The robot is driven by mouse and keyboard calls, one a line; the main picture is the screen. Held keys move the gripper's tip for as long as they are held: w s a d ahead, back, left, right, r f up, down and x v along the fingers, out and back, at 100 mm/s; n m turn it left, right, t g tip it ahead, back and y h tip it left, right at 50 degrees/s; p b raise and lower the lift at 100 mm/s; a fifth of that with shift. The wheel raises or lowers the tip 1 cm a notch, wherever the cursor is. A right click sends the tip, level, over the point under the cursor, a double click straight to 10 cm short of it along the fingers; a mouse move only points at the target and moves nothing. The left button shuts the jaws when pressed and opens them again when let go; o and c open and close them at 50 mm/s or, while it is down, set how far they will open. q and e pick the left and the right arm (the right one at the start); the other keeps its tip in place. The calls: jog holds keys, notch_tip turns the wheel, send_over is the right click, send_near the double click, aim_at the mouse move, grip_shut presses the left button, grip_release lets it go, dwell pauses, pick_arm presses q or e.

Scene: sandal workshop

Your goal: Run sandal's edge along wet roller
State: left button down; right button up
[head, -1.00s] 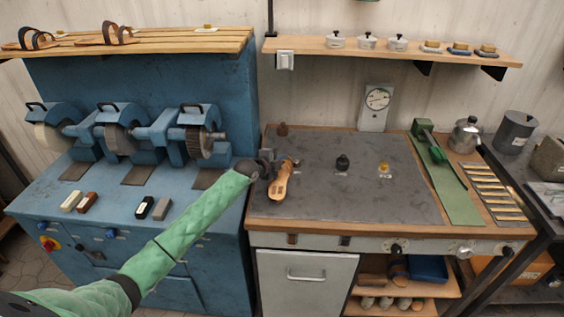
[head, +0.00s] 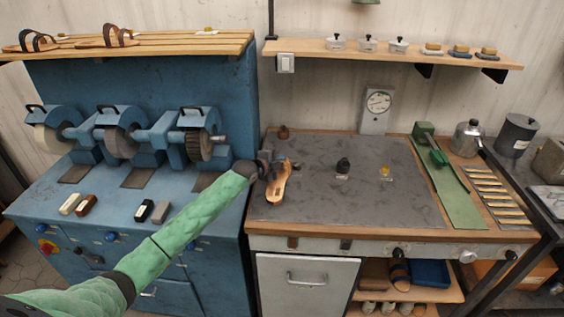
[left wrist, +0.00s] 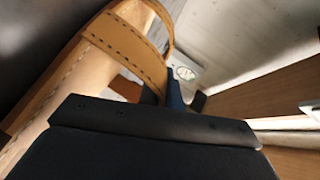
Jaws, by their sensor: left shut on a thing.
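A tan sandal (head: 279,184) hangs at the end of my left arm, over the left part of the dark bench top (head: 345,205). My left gripper (head: 267,164) is shut on it. In the left wrist view its stitched tan strap (left wrist: 128,40) and pale edge (left wrist: 45,110) show close behind the dark gripper body. Three wheels sit on the blue machine to the left: a pale one (head: 52,140), a grey one (head: 121,143) and a dark bristly one (head: 199,146). I cannot tell which roller is wet. The sandal is apart from all three. My right gripper is out of view.
A black-topped knob (head: 343,166) and a small yellow item (head: 385,172) stand on the bench top. A green strip with a green tool (head: 437,157) lies to the right, near a metal pot (head: 467,138).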

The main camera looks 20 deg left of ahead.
pick_arm(q)
jog(key=shift+w+f, duration=0.15)
jog(key=shift+s+r, duration=0.2)
jog(key=shift+r, duration=0.05)
jog(key=shift+p, duration=0.3)
jog(key=shift+s+y, duration=0.1)
jog(key=shift+y, duration=0.2)
jog(key=shift+d, duration=0.25)
dwell(0.7)
jog(key=shift+w+a+f+b, duration=0.15)
jog(key=shift+w+b, duration=0.15)
jog(key=shift+w, duration=0.25)
jog(key=shift+w+a+b, duration=0.1)
jog(key=shift+w+b, duration=0.2)
jog(key=shift+w, duration=0.25)
jog(key=shift+w+a+b, duration=0.3)
jog(key=shift+w+b, duration=0.25)
jog(key=shift+w, duration=0.25)
dwell(0.7)
jog(key=shift+d, duration=0.1)
dwell(0.9)
jog(key=shift+w, duration=0.2)
dwell(0.3)
